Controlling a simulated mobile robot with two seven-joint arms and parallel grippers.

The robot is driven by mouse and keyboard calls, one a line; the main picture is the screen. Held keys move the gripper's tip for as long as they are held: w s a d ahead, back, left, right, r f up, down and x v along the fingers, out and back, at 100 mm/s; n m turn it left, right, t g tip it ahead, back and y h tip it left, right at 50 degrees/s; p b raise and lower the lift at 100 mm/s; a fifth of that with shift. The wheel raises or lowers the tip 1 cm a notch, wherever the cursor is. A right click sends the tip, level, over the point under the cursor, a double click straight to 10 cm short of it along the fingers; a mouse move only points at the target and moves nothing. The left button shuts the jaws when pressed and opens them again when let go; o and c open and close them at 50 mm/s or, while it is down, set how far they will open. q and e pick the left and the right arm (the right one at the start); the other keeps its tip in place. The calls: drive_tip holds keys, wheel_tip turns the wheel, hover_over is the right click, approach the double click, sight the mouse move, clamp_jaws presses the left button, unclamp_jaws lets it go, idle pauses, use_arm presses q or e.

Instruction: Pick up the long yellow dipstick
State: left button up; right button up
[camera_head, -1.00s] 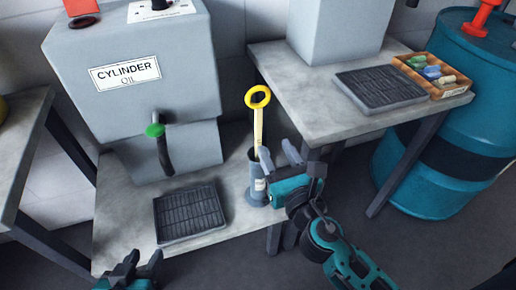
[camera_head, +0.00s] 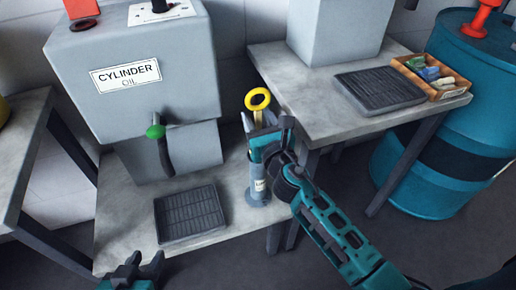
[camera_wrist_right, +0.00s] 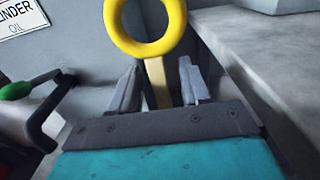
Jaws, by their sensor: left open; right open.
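The long yellow dipstick (camera_head: 257,101) stands upright in a grey cylindrical holder (camera_head: 258,186) on the lower table, its ring handle at the top. In the right wrist view the yellow ring (camera_wrist_right: 149,28) is near the top, with the flat shaft below it between the fingers. My right gripper (camera_head: 266,128) is open, with its fingers either side of the shaft just below the ring; whether they touch it I cannot tell. It also shows in the right wrist view (camera_wrist_right: 158,88). The lower shaft is hidden. My left gripper (camera_head: 143,264) is open and empty at the bottom left.
A grey cylinder oil tank (camera_head: 135,75) with a green-knobbed tap (camera_head: 156,132) stands left of the holder. A dark drip tray (camera_head: 190,212) lies before it. The higher table (camera_head: 310,115) at right carries another tray (camera_head: 380,90) and a wooden box (camera_head: 447,91).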

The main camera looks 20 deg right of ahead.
clamp_jaws()
use_arm(q)
drive_tip(key=shift+a, duration=0.1)
idle(0.3)
drive_tip(key=shift+w+r, duration=0.1)
drive_tip(key=shift+r, duration=0.1)
use_arm(e)
drive_tip(key=shift+r, duration=0.2)
